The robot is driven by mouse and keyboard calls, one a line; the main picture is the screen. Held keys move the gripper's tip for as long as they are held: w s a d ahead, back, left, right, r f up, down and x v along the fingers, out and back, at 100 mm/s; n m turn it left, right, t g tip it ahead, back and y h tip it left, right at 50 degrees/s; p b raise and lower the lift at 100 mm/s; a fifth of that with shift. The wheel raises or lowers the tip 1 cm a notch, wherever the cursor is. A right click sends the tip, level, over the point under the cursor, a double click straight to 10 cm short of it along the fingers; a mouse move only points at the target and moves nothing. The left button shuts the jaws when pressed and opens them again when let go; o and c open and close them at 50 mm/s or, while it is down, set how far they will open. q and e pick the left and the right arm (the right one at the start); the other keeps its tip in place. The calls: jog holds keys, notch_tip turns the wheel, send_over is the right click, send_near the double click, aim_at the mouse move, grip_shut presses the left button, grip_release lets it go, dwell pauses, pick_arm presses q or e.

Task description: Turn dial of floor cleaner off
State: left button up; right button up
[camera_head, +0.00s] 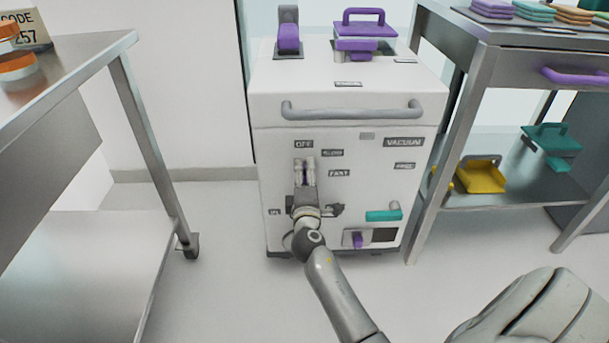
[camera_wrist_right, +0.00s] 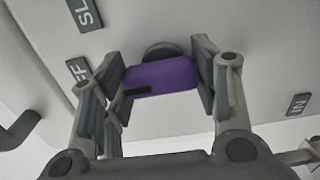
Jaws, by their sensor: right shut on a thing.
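The floor cleaner (camera_head: 290,100) is a white box with a grey front handle. Its front panel has labels such as OFF (camera_head: 303,144), FAST (camera_head: 339,173) and VACUUM. My right gripper (camera_head: 305,172) reaches the panel just below the OFF label and mostly hides the dial there. In the right wrist view, the purple dial (camera_wrist_right: 165,75) sits between the two fingers of my right gripper (camera_wrist_right: 158,82), which is shut on it. A dark mark on the dial's left end lies toward a partly hidden label ending in F (camera_wrist_right: 78,70). My left gripper is out of view.
A metal table (camera_head: 90,50) stands at the left and a metal shelf cart (camera_head: 450,190) close at the right. The cart holds a yellow dustpan (camera_head: 481,176). A purple-handled part (camera_head: 365,30) sits on top of the cleaner. Floor in front is clear.

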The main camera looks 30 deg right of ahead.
jog(key=o, duration=1)
jog(key=shift+s+a+f, duration=0.1)
jog(key=shift+s+a, duration=0.1)
jog(key=shift+s, duration=0.1)
jog(key=v, duration=1.1)
jog(key=shift+s, duration=0.15)
